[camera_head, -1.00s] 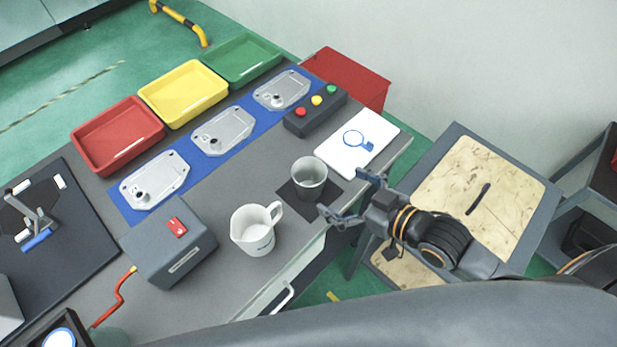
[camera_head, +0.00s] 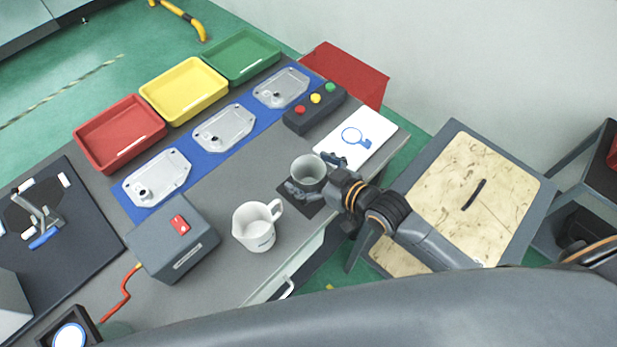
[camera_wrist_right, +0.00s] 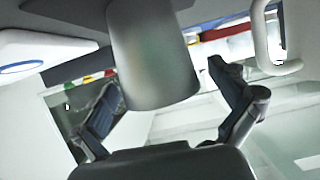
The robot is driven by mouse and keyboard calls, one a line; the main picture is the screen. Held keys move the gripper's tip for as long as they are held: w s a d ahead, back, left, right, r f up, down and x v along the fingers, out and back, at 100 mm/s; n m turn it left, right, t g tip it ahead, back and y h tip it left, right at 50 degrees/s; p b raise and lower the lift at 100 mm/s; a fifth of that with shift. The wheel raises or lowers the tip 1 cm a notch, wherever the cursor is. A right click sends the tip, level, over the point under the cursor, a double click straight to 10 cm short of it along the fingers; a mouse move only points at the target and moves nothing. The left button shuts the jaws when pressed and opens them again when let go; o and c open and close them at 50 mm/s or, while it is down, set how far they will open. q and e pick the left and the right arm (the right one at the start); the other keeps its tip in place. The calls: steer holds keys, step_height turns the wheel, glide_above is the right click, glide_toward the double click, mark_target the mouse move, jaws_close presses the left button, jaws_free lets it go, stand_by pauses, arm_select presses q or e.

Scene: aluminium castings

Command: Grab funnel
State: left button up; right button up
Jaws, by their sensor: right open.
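The funnel appears to be the grey cup-shaped vessel (camera_head: 308,168), open at the top, at the table's right front edge by a dark square mat. It also fills the upper middle of the right wrist view (camera_wrist_right: 150,55). My right gripper (camera_head: 314,174) is open, with one finger on each side of the vessel. In the wrist view the open fingers (camera_wrist_right: 163,85) flank its lower part, with gaps visible on both sides. Whether the vessel has a spout is not visible. My left gripper is not in view.
A white jug (camera_head: 257,228) stands close to the left of the vessel. A white card (camera_head: 345,152) with a blue shape and a button box (camera_head: 314,110) lie behind it. A grey box (camera_head: 172,240) is farther left. A wood-topped stand (camera_head: 440,200) is to the right.

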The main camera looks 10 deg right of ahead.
steer(key=c, duration=1.3)
steer(key=shift+r, duration=0.1)
steer(key=shift+c, duration=0.2)
